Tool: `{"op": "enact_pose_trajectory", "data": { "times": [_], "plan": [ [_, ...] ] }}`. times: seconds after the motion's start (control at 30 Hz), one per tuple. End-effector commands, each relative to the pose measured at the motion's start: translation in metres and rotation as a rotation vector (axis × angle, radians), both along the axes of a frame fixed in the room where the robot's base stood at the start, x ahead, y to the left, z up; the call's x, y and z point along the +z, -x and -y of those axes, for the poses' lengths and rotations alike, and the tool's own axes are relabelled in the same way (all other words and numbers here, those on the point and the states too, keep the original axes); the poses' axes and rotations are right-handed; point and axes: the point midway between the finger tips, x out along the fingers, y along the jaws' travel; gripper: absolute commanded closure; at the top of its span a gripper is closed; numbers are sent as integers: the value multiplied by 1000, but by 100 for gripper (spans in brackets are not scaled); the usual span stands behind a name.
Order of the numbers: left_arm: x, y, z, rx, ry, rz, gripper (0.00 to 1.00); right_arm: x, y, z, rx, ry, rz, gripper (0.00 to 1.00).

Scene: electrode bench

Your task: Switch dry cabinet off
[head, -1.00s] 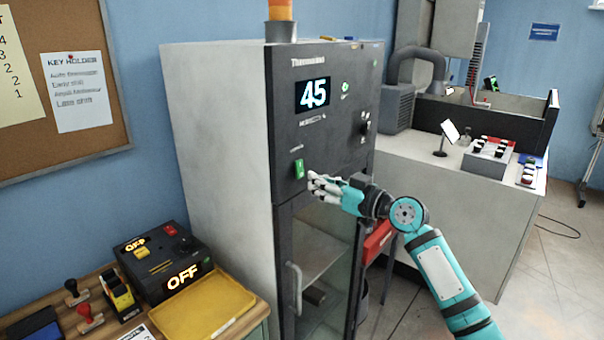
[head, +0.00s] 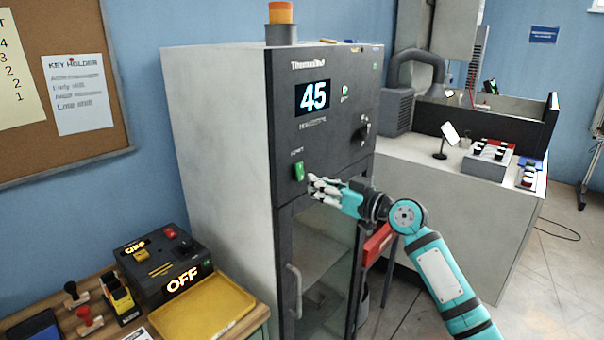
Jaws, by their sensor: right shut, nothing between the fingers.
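The dry cabinet (head: 222,150) is a tall grey cabinet with a dark front panel and a glass door below. Its display (head: 313,97) reads 45 in bright digits. A green lit rocker switch (head: 299,171) sits low on the left of the panel. My right gripper (head: 312,187) is shut and empty, just right of and below the switch, in front of the panel. I cannot tell whether its fingertips touch the panel. My left gripper is not in view.
A black box (head: 165,262) showing OFF and a yellow tray (head: 203,312) are on the wooden table at lower left. A dark knob (head: 365,131) and small green light (head: 346,91) are on the panel. A white bench (head: 450,215) stands behind my right arm.

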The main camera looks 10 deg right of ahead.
Motion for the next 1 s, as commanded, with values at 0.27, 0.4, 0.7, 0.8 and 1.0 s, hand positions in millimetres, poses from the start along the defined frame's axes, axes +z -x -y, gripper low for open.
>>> {"op": "enact_pose_trajectory", "data": {
  "times": [0.27, 0.4, 0.7, 0.8, 1.0],
  "plan": [
    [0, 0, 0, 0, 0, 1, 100, 0, 0, 0, 0, 0, 0, 100],
    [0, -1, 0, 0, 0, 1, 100, 0, 0, 0, 0, 0, 0, 100],
    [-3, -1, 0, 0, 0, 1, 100, 0, -5, -4, 0, -1, 0, 100],
    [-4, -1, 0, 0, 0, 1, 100, 0, -7, -5, 0, -2, 1, 100],
    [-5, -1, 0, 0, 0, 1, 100, -1, -10, -7, -1, -1, 0, 100]
  ]
}}
